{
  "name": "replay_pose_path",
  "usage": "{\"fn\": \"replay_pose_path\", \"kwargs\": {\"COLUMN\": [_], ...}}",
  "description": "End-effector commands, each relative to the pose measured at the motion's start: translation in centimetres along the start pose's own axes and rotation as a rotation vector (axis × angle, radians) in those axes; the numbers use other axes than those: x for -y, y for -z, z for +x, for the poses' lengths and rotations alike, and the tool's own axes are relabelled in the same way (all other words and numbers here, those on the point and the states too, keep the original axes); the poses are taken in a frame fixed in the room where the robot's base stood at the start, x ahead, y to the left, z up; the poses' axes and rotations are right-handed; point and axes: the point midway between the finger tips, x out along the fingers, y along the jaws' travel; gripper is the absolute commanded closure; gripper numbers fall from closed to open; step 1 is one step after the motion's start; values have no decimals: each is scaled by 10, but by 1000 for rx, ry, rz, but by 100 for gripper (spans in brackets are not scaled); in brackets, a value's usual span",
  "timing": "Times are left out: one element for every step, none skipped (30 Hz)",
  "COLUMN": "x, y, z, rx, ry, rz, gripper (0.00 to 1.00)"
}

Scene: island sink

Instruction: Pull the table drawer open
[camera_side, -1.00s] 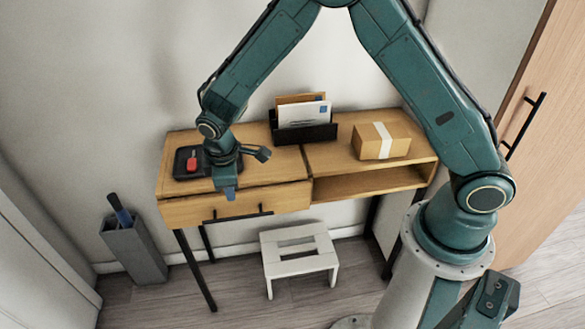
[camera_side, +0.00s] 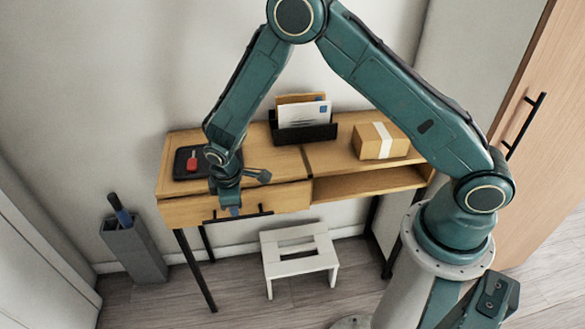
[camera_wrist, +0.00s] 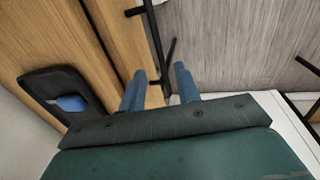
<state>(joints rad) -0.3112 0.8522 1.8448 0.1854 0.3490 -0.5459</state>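The wooden table drawer (camera_side: 188,210) looks shut, with its front in line with the table. Its black bar handle (camera_side: 262,210) runs across the front; the handle (camera_wrist: 152,35) also shows in the wrist view. My gripper (camera_side: 234,211) is at the drawer front, over the handle's middle in the side view. In the wrist view my gripper (camera_wrist: 159,86) has its two blue fingers apart, with the near part of the handle appearing between them. I cannot tell whether the fingers touch it. Part of the handle is hidden behind the gripper in the side view.
On the table (camera_side: 290,165) are a black tray (camera_side: 181,168) with a red item, a letter holder (camera_side: 305,133) and a taped box (camera_side: 372,142). A white stool (camera_side: 299,257) and a grey bin (camera_side: 135,252) stand on the floor. The floor before the drawer is mostly clear.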

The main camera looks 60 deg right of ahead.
Motion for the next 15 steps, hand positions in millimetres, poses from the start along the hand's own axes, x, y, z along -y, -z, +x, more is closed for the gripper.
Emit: {"fn": "replay_pose_path", "kwargs": {"x": [0, 0, 0, 0, 0, 0, 0, 0, 0, 0, 0, 0, 0, 0, 0], "y": [-1, -1, 0, 0, 0, 0, 0, -1, -1, 0, 0, 0, 0, 0, 0], "z": [8, 12, 17, 21, 25, 30, 33, 37, 41, 44, 46, 50, 52, 54, 56], "rx": [2, 2, 2, 1, 1, 1, 1, 2, 2, 1, 0, 0, 0, 0, 0], "ry": [1, 1, 1, 1, 1, 1, 1, 1, 1, 0, 0, 0, 0, 0, 0], "rz": [0, 0, 0, 0, 0, 0, 0, 0, 0, 0, 0, 0, 0, 0, 0], "gripper": [67, 67, 67, 67, 67, 67, 67, 67, 67, 67, 67, 67, 67, 67, 67]}}
